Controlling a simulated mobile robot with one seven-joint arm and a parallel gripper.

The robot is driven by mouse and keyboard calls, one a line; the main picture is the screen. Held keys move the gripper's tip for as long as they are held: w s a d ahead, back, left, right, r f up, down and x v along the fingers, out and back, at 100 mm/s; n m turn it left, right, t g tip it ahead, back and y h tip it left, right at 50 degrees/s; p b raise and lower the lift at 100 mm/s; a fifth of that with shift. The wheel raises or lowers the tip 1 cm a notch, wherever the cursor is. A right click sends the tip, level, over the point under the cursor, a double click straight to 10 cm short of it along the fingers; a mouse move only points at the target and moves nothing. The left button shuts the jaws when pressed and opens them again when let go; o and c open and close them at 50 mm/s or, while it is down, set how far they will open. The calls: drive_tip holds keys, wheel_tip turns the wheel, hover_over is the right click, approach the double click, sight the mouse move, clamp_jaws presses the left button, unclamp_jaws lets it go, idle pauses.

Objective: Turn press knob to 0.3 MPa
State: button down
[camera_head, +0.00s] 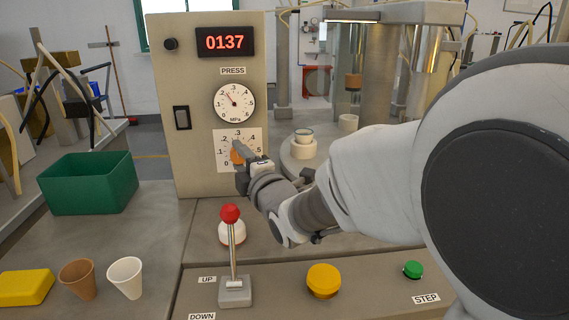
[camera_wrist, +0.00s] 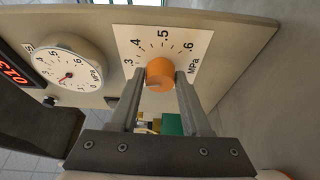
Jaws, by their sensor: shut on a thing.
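The orange press knob (camera_head: 237,152) sits on a white dial plate (camera_head: 257,136) marked from 0 upward in MPa, on the front of the beige panel. My gripper (camera_head: 244,166) reaches it from the right and covers part of the dial. In the wrist view the knob (camera_wrist: 160,72) lies between the tips of my two fingers (camera_wrist: 158,84), which are shut on it. I cannot make out the knob's pointer mark. The round PRESS gauge (camera_head: 234,103) above has its needle pointing up and left. The gauge (camera_wrist: 68,76) also shows in the wrist view.
A red-topped lever (camera_head: 231,215) stands in front of the panel, beside a yellow button (camera_head: 323,280) and a green STEP button (camera_head: 413,269). A green bin (camera_head: 92,184), two cups and a yellow block (camera_head: 25,287) stand at the left.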

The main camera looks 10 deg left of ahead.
drive_tip(key=shift+f+m+b, duration=0.1)
drive_tip(key=shift+m+b, duration=0.35)
drive_tip(key=shift+m, duration=0.25)
drive_tip(key=shift+c, duration=1.9)
unclamp_jaws()
